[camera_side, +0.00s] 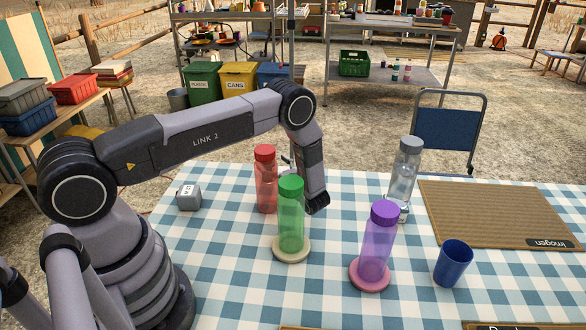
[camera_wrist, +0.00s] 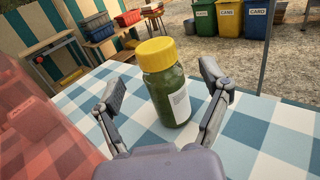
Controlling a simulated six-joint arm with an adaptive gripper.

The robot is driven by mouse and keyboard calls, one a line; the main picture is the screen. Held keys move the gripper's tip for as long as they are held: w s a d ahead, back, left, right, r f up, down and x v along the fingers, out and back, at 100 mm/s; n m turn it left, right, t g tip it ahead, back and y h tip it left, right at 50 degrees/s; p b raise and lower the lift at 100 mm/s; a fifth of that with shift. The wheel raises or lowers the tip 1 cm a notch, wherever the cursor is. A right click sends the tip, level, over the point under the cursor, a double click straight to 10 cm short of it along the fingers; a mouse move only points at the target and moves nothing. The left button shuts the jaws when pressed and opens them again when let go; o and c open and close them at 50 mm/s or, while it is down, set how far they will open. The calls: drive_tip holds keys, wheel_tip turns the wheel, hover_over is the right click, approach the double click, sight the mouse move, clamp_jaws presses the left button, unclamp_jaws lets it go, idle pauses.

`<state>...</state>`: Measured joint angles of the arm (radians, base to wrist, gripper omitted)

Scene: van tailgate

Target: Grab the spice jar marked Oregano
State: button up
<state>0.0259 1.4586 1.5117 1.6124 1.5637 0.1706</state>
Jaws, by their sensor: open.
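A jar with a yellow lid, dark green contents and a white label (camera_wrist: 167,85) stands upright on the checked tablecloth in the wrist view. The label is turned to the right and its writing is too small to read, so I cannot tell whether it says Oregano. My gripper (camera_wrist: 164,84) is open, with one finger on each side of the jar; I cannot tell whether either finger touches it. In the side view the jar is hidden and my gripper is mostly hidden behind the bottles and my wrist.
A red bottle (camera_side: 265,180) stands close by my gripper and fills the wrist view's left edge. A green bottle (camera_side: 291,218), purple bottle (camera_side: 378,245), clear bottle (camera_side: 403,180) and blue cup (camera_side: 453,264) stand nearby. A brown mat (camera_side: 495,212) lies right.

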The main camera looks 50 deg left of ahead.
wheel_tip(320, 180, down, 4)
drive_tip(key=shift+r, duration=0.15)
drive_tip(key=shift+a+r, duration=0.15)
drive_tip(key=shift+a, duration=1.35)
drive_tip(key=shift+c, duration=0.3)
drive_tip(key=c, duration=1.2)
drive_tip(key=shift+w, duration=0.1)
drive_tip(key=shift+c, duration=0.4)
drive_tip(key=shift+r, duration=0.15)
